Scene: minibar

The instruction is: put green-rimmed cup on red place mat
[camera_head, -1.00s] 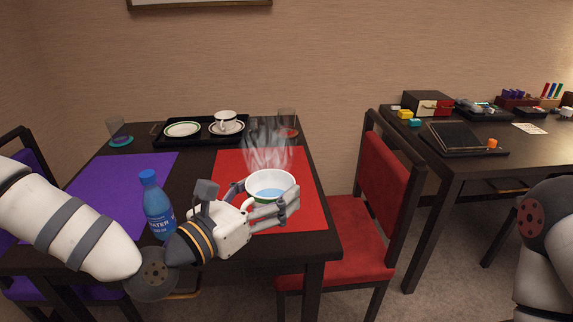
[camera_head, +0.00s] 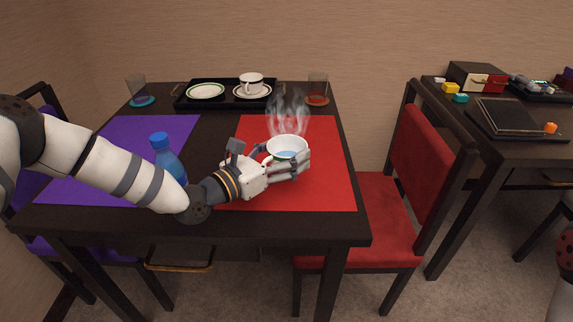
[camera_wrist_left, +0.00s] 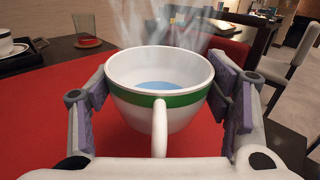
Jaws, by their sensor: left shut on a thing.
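The green-rimmed cup (camera_head: 287,148) is white, steaming and holds blue liquid. Its green band and its handle, turned toward my wrist, show in the left wrist view (camera_wrist_left: 160,97). My left gripper (camera_head: 287,164) is shut on the cup, with a finger on each side of it. The cup is upright and lies over the red place mat (camera_head: 320,190) in the head view; I cannot tell whether its base touches the mat. The red mat also fills much of the left wrist view (camera_wrist_left: 50,120). My right gripper is not in view.
A blue water bottle (camera_head: 166,158) stands behind my left forearm by the purple mat (camera_head: 130,135). A black tray (camera_head: 226,103) at the back holds a plate (camera_head: 205,91) and a black-rimmed cup (camera_head: 251,83). Glasses stand on either side. A red chair (camera_head: 365,215) is at the right.

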